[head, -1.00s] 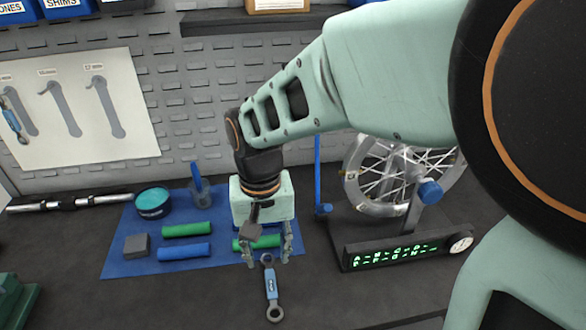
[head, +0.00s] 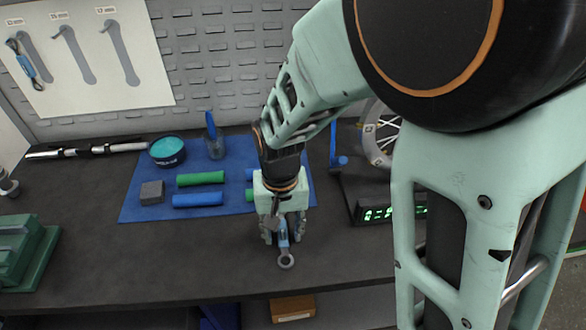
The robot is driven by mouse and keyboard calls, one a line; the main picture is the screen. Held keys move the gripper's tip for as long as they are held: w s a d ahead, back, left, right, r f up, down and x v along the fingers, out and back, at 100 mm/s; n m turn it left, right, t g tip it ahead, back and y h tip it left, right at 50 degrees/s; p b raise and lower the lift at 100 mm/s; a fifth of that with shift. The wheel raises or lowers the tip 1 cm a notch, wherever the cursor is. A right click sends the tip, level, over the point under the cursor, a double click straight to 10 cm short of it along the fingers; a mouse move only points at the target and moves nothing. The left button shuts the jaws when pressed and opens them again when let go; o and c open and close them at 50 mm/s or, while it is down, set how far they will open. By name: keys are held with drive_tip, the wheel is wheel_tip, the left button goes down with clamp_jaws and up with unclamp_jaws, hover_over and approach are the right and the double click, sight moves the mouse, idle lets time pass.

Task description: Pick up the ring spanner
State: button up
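The ring spanner (head: 283,241) has a blue middle and a grey ring end that points toward the front of the dark bench. It lies just in front of the blue mat, and its rear part is hidden by my gripper. My gripper (head: 283,238) points down over the spanner, with one finger on each side of the blue handle. The fingers look apart, with small gaps to the handle. I cannot tell the exact height of the fingertips above the bench.
Green and blue grips (head: 200,179), a grey block (head: 152,192) and a teal tin (head: 167,151) are on the blue mat (head: 133,205). A green vise-like object (head: 25,252) is at left. The bench front left of my gripper is clear.

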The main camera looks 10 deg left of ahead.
clamp_jaws()
drive_tip(key=shift+r, duration=0.15)
